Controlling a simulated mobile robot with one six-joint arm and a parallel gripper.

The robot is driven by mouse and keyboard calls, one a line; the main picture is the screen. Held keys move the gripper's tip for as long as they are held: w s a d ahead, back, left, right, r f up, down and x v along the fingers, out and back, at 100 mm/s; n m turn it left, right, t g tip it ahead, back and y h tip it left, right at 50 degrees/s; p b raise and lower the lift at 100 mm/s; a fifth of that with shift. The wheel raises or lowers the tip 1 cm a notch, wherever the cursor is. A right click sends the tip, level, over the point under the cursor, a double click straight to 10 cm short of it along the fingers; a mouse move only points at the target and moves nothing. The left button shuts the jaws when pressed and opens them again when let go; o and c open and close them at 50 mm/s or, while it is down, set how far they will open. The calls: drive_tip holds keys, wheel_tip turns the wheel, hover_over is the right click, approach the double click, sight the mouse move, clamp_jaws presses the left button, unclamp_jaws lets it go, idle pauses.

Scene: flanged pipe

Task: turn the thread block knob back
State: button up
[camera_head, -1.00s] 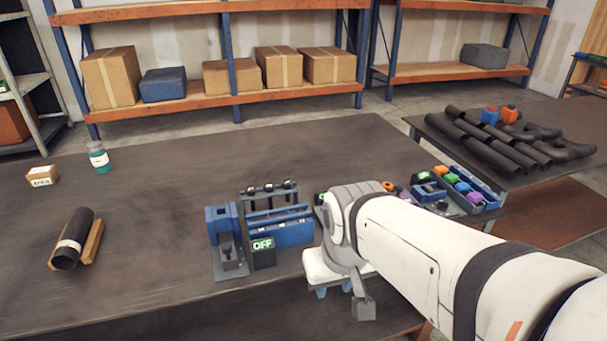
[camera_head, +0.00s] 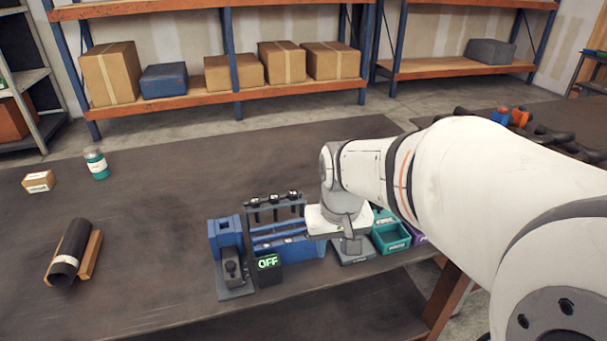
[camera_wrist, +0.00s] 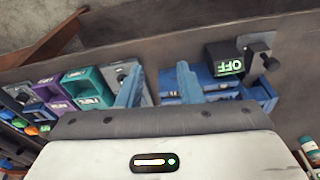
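A blue machine (camera_head: 227,236) stands near the table's front edge, with a grey block bearing a dark knob (camera_head: 231,267) and a small display (camera_head: 268,262) reading OFF. In the wrist view this knob (camera_wrist: 269,61) is at the right, next to the OFF display (camera_wrist: 231,66). A grey plate (camera_wrist: 118,73) with a dark round part is partly hidden by a finger. I cannot tell for sure which part is the thread block's knob. My gripper (camera_wrist: 159,68) is open and empty, its blue fingers apart, left of the display in that view.
A rack of black-handled tools (camera_head: 273,203) stands behind the display. A teal bin (camera_head: 391,238) is right of my gripper. A dark pipe (camera_head: 70,250) on a wooden cradle, a small box (camera_head: 38,181) and a bottle (camera_head: 96,163) are left. The table's middle is clear.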

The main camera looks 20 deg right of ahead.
drive_tip(key=w+d+f+p, duration=0.1)
drive_tip(key=w+d, duration=0.2)
drive_tip(key=w, duration=0.1)
drive_tip(key=w+d+f+m+g+p, duration=0.1)
drive_tip(key=w+d+f, duration=0.1)
drive_tip(key=w+d, duration=0.2)
drive_tip(key=w+d+f+m+p, duration=0.1)
drive_tip(key=w+d+f, duration=0.1)
drive_tip(key=w+d, duration=0.2)
drive_tip(key=shift+w+f+g, duration=0.1)
drive_tip(key=shift+w+g, duration=0.3)
drive_tip(key=shift+d+f, duration=0.1)
drive_tip(key=shift+f, duration=0.2)
wheel_tip(320, 180, down, 8)
drive_tip(key=shift+r+p, duration=0.25)
drive_tip(key=shift+p, duration=0.3)
drive_tip(key=shift+c, duration=0.4)
clamp_jaws()
drive_tip(key=shift+w, duration=0.1)
